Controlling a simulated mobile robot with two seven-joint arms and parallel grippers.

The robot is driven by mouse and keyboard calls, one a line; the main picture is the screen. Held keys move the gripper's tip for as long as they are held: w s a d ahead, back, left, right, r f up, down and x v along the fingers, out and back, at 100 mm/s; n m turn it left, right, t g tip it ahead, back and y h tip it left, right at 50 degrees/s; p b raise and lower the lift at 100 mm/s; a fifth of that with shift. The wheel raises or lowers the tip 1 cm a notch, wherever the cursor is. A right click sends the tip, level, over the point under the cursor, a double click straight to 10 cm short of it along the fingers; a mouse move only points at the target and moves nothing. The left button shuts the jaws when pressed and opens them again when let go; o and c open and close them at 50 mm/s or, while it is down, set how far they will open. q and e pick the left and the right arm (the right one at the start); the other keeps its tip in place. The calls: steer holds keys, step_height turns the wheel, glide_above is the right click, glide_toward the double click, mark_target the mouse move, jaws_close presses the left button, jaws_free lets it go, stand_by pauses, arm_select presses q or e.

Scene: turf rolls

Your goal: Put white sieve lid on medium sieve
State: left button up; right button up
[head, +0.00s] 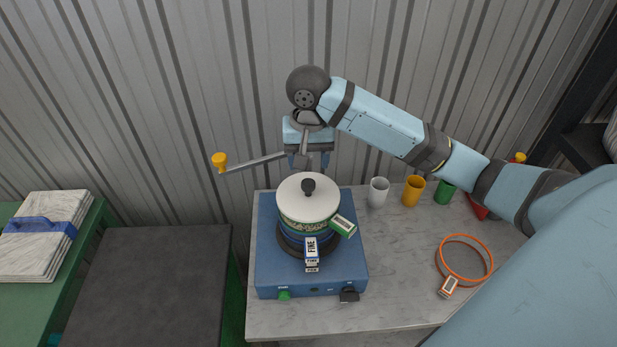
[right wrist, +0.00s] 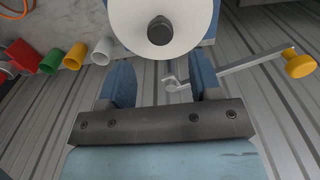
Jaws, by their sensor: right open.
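The white sieve lid (head: 300,203) with its black knob (head: 308,186) sits on top of the sieve stack and looks level. Directly under it is a sieve with a green tag (head: 343,226), likely the medium one; its tag is not readable. Below that is the blue sieve tagged FINE (head: 311,249). My right gripper (head: 308,160) is open and empty, just behind the lid and apart from it. In the right wrist view the lid (right wrist: 185,22) lies beyond the open fingers (right wrist: 160,82). My left gripper is not in view.
The stack stands on a blue shaker base (head: 268,255). A metal lever with a yellow knob (head: 220,162) reaches close to my right gripper. White (head: 378,192), yellow (head: 413,191) and green (head: 444,192) cups and an orange ring sieve (head: 466,238) stand to the right.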

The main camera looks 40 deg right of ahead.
mark_target(308, 182)
step_height(308, 182, up, 4)
steer(key=shift+f, duration=0.15)
stand_by(0.5)
